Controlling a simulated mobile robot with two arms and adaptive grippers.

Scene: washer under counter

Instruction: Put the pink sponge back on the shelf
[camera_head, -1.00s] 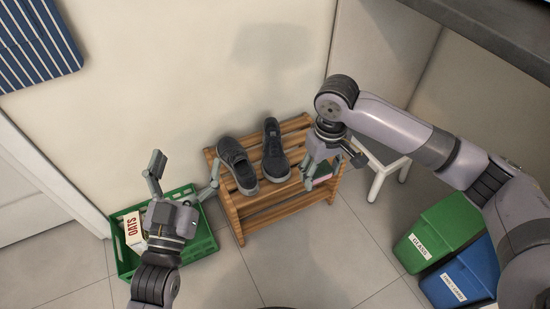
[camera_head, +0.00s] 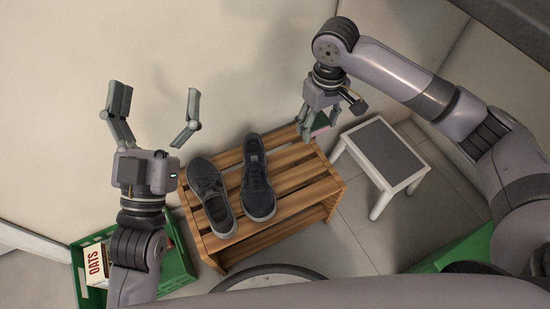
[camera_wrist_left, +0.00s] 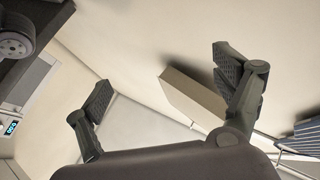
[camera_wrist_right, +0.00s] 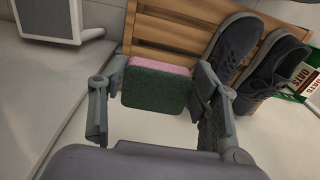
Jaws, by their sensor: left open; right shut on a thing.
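The pink sponge (camera_wrist_right: 160,70) has a dark green scouring side (camera_wrist_right: 150,90) and is held between the fingers of my right gripper (camera_wrist_right: 155,93). In the head view the right gripper (camera_head: 318,126) and a sliver of the sponge (camera_head: 321,130) appear by the back right corner of the slatted wooden shelf (camera_head: 312,185). The sponge's height over the shelf is hard to tell. My left gripper (camera_head: 157,108) is open and empty, in front of the wall left of the shelf. It also shows open in the left wrist view (camera_wrist_left: 163,82).
Two dark shoes (camera_head: 211,193) (camera_head: 257,180) stand on the shelf's top left and middle; its right end is bare. A grey-topped white stool (camera_head: 382,152) stands right of the shelf. A green crate (camera_head: 178,265) with an oats box (camera_head: 96,264) is at lower left. A green bin (camera_head: 455,252) is at lower right.

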